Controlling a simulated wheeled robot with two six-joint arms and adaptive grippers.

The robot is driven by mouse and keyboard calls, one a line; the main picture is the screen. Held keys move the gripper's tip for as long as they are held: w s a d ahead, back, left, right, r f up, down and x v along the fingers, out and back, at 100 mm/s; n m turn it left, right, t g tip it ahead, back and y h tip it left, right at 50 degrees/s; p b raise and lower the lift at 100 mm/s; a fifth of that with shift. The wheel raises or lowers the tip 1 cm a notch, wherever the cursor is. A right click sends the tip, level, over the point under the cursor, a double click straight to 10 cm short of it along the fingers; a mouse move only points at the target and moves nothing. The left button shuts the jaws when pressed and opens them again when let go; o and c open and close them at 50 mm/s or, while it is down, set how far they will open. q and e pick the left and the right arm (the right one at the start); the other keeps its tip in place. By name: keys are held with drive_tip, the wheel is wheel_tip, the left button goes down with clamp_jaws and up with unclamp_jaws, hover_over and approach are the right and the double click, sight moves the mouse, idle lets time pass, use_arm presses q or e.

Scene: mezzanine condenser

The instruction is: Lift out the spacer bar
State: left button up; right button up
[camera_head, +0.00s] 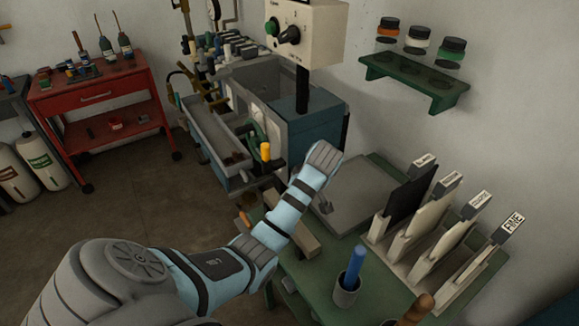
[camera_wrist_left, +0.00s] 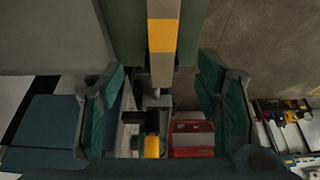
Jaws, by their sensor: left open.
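A pale beige bar with a yellow band, which I take as the spacer bar (camera_wrist_left: 163,62), runs down the middle of the left wrist view. My left gripper (camera_wrist_left: 164,78) is open, with one teal finger on each side of the bar and gaps between. In the head view a beige bar (camera_head: 306,240) lies at the left edge of the green bench, partly hidden by my left arm, and looks like the same one. The left gripper's fingers are mostly hidden there behind the wrist. My right gripper is not in view.
The green bench (camera_head: 376,306) holds a grey cup (camera_head: 346,293) with a blue-handled tool and several upright labelled plates (camera_head: 437,232) on the right. A control box (camera_head: 306,32) stands behind. A red cart (camera_head: 97,92) is at the far left. Floor between is clear.

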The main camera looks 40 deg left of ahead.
use_arm(q)
drive_tip(key=x, duration=0.8)
drive_tip(key=d+b+x, duration=0.1)
drive_tip(key=x, duration=0.3)
drive_tip(key=shift+s+f, duration=0.25)
drive_tip(key=shift+s, duration=0.1)
drive_tip(key=shift+r, duration=0.1)
clamp_jaws()
drive_tip(key=shift+w, duration=0.1)
